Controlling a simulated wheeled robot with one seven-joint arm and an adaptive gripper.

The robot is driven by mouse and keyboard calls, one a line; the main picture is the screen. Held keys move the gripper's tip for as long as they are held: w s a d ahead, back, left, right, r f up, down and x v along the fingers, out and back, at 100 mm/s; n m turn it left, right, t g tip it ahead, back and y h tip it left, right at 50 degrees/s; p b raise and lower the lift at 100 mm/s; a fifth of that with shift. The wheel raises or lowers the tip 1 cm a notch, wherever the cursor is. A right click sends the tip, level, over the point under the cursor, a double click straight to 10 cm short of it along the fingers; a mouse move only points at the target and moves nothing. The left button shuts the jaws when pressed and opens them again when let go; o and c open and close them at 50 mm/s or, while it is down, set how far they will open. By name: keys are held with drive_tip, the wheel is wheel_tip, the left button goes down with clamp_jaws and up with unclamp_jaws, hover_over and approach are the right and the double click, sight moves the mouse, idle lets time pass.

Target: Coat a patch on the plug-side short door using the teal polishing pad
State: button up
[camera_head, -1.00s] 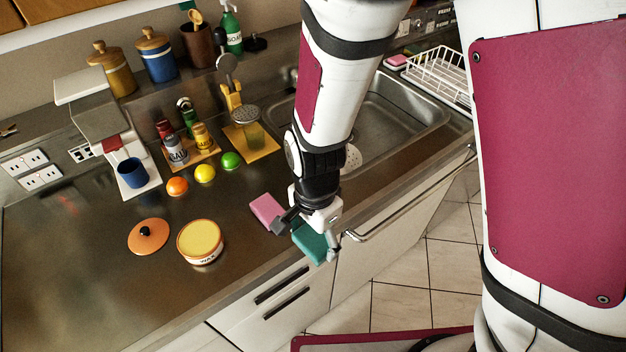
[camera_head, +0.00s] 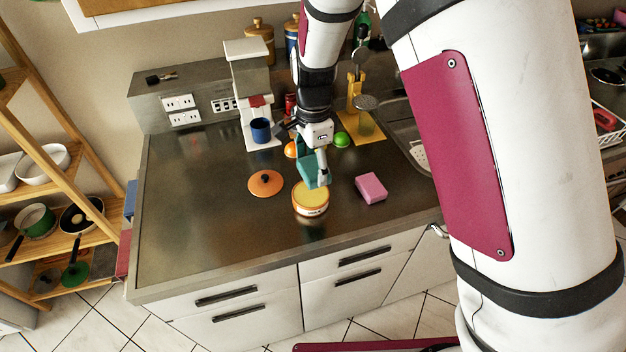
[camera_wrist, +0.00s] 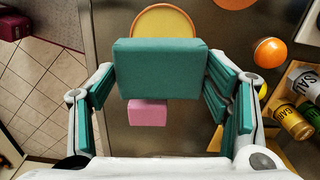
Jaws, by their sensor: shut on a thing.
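My gripper (camera_head: 311,160) is shut on the teal polishing pad (camera_head: 306,170), which also fills the middle of the wrist view (camera_wrist: 160,68). The pad is over or at the open wax tin (camera_head: 311,202); I cannot tell whether it touches the yellow wax. In the wrist view the tin (camera_wrist: 165,20) is partly hidden behind the pad. Below the socket end of the counter, the pale cabinet has an upper left front (camera_head: 265,286) and a lower left front (camera_head: 270,325), both with dark handles. I cannot tell which one is the short door.
An orange lid (camera_head: 265,183) lies left of the tin and a pink sponge (camera_head: 371,188) right of it. Wall sockets (camera_head: 180,101), a coffee machine (camera_head: 250,90) and a blue mug (camera_head: 261,130) stand behind. The counter's left part is clear. A wooden shelf (camera_head: 50,180) stands at left.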

sight(311, 193)
drive_tip(key=shift+a, duration=0.2)
drive_tip(key=shift+w+a+f+b, duration=0.1)
drive_tip(key=shift+a+f+b, duration=0.1)
drive_tip(key=shift+f+b, duration=0.3)
wheel_tip(311, 193, down, 4)
drive_tip(key=shift+r+b, duration=0.25)
drive_tip(key=shift+b, duration=0.4)
drive_tip(key=shift+f+b, duration=0.35)
drive_tip(key=shift+f, duration=0.3)
drive_tip(key=shift+f, duration=0.6)
idle(1.4)
drive_tip(key=shift+r, duration=0.1)
drive_tip(key=shift+r+p, duration=1.65)
drive_tip(key=shift+r, duration=1.85)
drive_tip(key=shift+d, duration=0.15)
